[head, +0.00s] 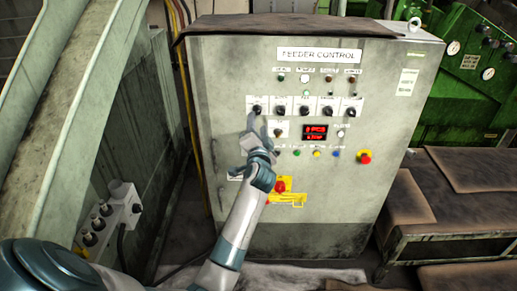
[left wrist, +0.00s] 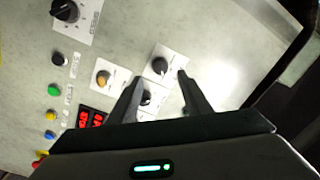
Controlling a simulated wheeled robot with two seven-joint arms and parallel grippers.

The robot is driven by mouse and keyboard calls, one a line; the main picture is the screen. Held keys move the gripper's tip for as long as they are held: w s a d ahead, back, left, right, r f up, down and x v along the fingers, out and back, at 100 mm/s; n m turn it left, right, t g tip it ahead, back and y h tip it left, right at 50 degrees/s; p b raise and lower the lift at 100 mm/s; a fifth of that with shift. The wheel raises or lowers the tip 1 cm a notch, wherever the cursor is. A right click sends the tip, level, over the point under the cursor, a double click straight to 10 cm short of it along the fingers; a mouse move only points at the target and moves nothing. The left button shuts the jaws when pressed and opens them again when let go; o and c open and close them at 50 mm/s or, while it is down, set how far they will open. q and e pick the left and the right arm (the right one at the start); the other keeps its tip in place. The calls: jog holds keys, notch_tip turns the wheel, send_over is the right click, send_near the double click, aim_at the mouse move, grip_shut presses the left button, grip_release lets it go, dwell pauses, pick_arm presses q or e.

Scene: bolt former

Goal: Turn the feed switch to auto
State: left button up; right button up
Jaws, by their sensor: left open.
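The grey feeder control panel (head: 228,75) faces me, with a row of black rotary switches (head: 305,109) on white plates. Their small labels are too blurred to tell which is the feed switch. My left gripper (head: 257,125) is in front of the panel's left part, just below the leftmost switch in the picture. In the left wrist view its fingers (left wrist: 158,88) are apart and empty. One black switch (left wrist: 147,97) shows between them and another black switch (left wrist: 160,65) just beyond. Contact cannot be told. My right gripper is out of view.
A red digital display (head: 315,132), coloured buttons (head: 316,154) and a red emergency stop (head: 364,157) sit right of the gripper. A red knob on a yellow plate (head: 290,199) is below. A metal chute (head: 65,95) stands left; a bench (head: 450,235) is right.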

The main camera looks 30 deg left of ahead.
pick_arm(q)
jog(key=b+v, duration=0.2)
jog(key=v, duration=0.8)
jog(key=shift+s+d, duration=0.2)
jog(key=shift+s, duration=0.1)
jog(key=shift+f, duration=0.1)
